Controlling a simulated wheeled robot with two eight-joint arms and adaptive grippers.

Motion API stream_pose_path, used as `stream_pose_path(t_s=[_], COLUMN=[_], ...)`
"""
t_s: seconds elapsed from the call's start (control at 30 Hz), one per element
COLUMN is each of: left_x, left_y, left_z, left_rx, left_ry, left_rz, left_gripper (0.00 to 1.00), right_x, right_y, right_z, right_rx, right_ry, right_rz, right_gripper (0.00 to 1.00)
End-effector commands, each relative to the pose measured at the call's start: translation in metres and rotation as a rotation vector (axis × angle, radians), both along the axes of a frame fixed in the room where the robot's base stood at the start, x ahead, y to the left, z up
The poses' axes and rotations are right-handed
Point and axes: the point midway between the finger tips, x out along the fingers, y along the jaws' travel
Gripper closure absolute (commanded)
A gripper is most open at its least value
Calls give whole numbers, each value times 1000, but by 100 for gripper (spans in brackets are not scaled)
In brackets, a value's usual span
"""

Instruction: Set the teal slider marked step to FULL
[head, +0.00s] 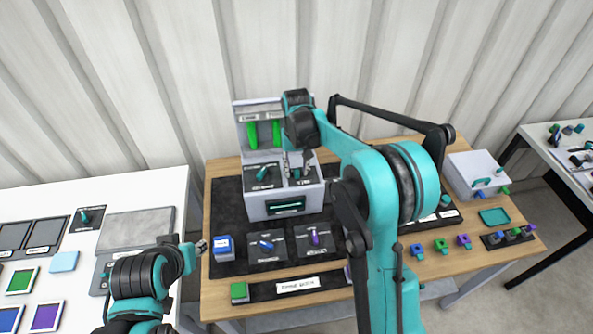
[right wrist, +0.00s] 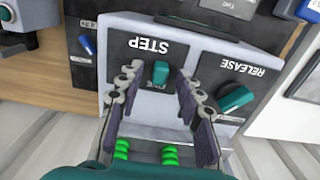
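The teal slider (right wrist: 160,72) stands on a dark plate lettered STEP (right wrist: 125,45), upside down in the right wrist view. In the head view this plate (head: 303,180) is on top of the grey box, mostly behind my right gripper (head: 298,163). In the right wrist view my right gripper (right wrist: 157,80) is open, one finger on either side of the slider, with gaps visible. I cannot read a FULL mark. My left gripper (head: 200,245) is over the left edge of the wooden table, away from the box; its fingers are too small to judge.
A teal RELEASE knob (right wrist: 236,99) is close beside my right gripper's finger. The box's raised back has green bars (head: 264,133). Blue (head: 266,244) and purple (head: 314,238) knobs sit on plates in front of the box. A blue block (head: 223,248) is left of them.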

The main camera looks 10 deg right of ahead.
Motion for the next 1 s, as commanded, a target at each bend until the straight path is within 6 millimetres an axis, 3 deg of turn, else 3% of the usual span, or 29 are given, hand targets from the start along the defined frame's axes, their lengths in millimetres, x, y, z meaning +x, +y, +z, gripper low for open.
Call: stream_pose_path(t_s=[0.33, 0.5, 0.77, 1.0], left_x=[0, 0, 0, 0], left_y=[0, 0, 0, 0], left_z=[-1, -1, -1, -1], left_rx=[0, 0, 0, 0], left_ry=[0, 0, 0, 0], left_rz=[0, 0, 0, 0], left_gripper=[66, 66, 66, 66], right_x=[0, 0, 0, 0], right_y=[0, 0, -6, -42], right_z=[-6, -6, -6, -6], right_rx=[0, 0, 0, 0], right_ry=[0, 0, 0, 0], right_rz=[0, 0, -2, -3], right_gripper=[64, 100, 100, 100])
